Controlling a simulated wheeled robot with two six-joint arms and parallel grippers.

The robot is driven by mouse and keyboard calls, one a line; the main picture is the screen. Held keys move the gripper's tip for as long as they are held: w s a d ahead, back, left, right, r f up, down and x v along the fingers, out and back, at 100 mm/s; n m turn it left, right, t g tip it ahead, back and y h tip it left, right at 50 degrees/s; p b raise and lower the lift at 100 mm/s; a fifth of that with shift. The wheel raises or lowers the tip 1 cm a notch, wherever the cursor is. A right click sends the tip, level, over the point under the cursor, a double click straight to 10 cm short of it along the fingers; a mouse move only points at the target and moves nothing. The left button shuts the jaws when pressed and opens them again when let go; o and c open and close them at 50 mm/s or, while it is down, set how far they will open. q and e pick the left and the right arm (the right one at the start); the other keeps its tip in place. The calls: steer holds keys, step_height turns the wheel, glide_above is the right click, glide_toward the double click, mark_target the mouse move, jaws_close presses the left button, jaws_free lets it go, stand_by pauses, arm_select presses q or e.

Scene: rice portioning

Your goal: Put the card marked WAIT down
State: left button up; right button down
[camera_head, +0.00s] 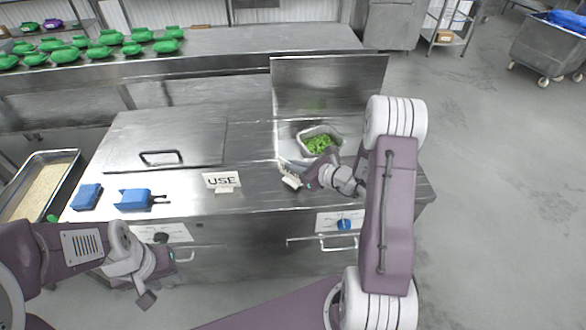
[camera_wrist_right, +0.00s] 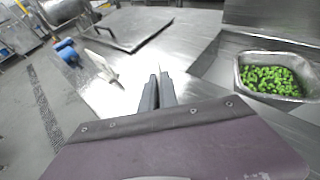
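My right gripper (camera_head: 309,182) is low over the steel counter, in front of the open well. Its fingers (camera_wrist_right: 157,92) are close together in the right wrist view, with a thin pale edge between them. A small tilted white card (camera_head: 290,181) is at its fingertips in the head view; its lettering is not readable, so I cannot confirm WAIT. I cannot tell whether its foot touches the counter. A card marked USE (camera_head: 221,181) stands upright to the left, and it also shows in the right wrist view (camera_wrist_right: 101,67). My left gripper (camera_head: 146,299) is below the counter front; its opening is unclear.
A metal pan of green pieces (camera_head: 304,137) sits in the well under a raised lid (camera_head: 330,85). A closed lid (camera_head: 135,132) with a handle is left. Blue tools (camera_head: 87,197) lie at the front left, near a rice tray (camera_head: 69,166). Green containers (camera_head: 66,54) line the back shelf.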

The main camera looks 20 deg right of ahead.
steer(key=shift+w+f, duration=0.2)
steer(key=shift+f, duration=0.6)
steer(key=shift+s+d+r, duration=0.1)
steer(key=shift+s, duration=0.1)
steer(key=c, duration=2)
jaws_free()
steer(key=shift+f, duration=0.2)
steer(key=shift+c, duration=0.2)
steer(key=o, duration=0.4)
